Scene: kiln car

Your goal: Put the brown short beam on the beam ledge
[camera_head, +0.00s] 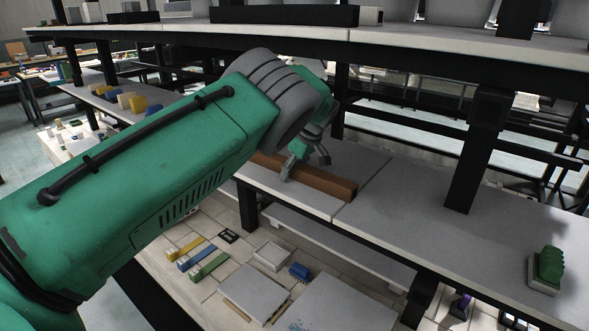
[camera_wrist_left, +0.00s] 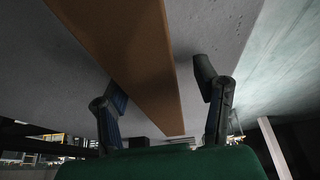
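A long brown beam (camera_head: 330,184) lies on the grey middle deck (camera_head: 405,228), along its left part, partly hidden by my left arm. My left gripper (camera_head: 304,165) is over the beam with its fingers apart. In the left wrist view the beam (camera_wrist_left: 140,55) runs between the two open fingers (camera_wrist_left: 160,83). The left finger is close to the beam's edge; a clear gap shows between the beam and the right finger. I cannot tell whether the left finger touches it. Which surface is the beam ledge I cannot tell for certain. My right gripper is out of view.
A green object on a pale block (camera_head: 546,268) stands at the deck's right. Dark posts (camera_head: 481,150) hold up an upper deck (camera_head: 420,55) above my gripper. Below are coloured bars (camera_head: 197,257) and grey slabs (camera_head: 255,292). The deck between post and beam is clear.

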